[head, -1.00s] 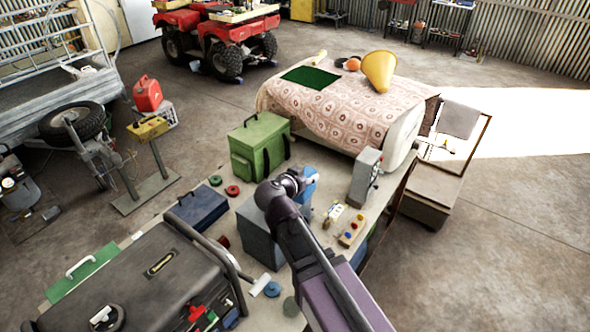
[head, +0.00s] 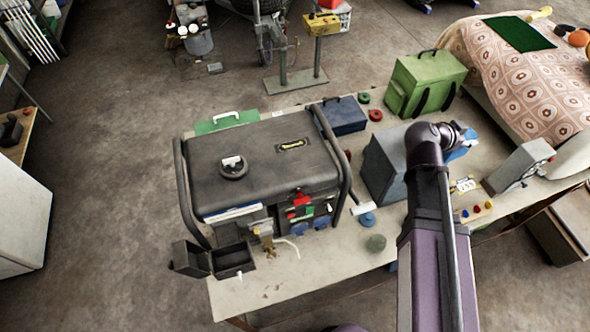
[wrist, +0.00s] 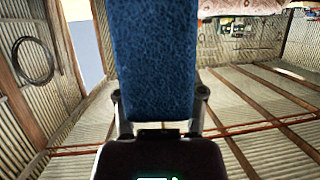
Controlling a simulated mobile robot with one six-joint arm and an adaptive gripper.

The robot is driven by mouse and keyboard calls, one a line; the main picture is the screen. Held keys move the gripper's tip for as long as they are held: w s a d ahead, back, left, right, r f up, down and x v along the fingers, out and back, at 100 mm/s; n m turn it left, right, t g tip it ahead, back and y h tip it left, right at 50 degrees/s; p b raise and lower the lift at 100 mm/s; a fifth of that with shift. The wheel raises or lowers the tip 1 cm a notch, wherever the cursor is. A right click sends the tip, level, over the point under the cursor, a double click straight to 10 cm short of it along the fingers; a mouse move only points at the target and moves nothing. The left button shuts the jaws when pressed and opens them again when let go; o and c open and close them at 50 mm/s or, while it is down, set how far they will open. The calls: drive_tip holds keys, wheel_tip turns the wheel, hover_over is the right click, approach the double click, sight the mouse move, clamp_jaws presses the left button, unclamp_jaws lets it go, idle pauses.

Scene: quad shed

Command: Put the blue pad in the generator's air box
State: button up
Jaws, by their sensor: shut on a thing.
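The blue pad (wrist: 155,60), a textured block, fills the middle of the wrist view. My gripper (wrist: 160,98) is shut on it, one finger at each side. In the head view the blue pad (head: 462,146) shows partly behind the end of my arm, above the grey box. The black generator (head: 262,160) stands on the bench to the left of my arm. Its air box (head: 234,260) is at the front left corner, with the dark cover swung open to the left. The inside of the air box looks dark and empty. My gripper is well apart from it.
A grey box (head: 384,165) stands between the generator and my arm. A blue case (head: 343,116) and a green bag (head: 425,82) are behind. A white-handled tool (head: 361,209) and round pads lie by the generator. The bench front (head: 300,280) is mostly clear.

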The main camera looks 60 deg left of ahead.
sight(447, 162)
wheel_tip(447, 162, down, 11)
drive_tip(key=b, duration=1)
drive_tip(key=shift+b, duration=0.3)
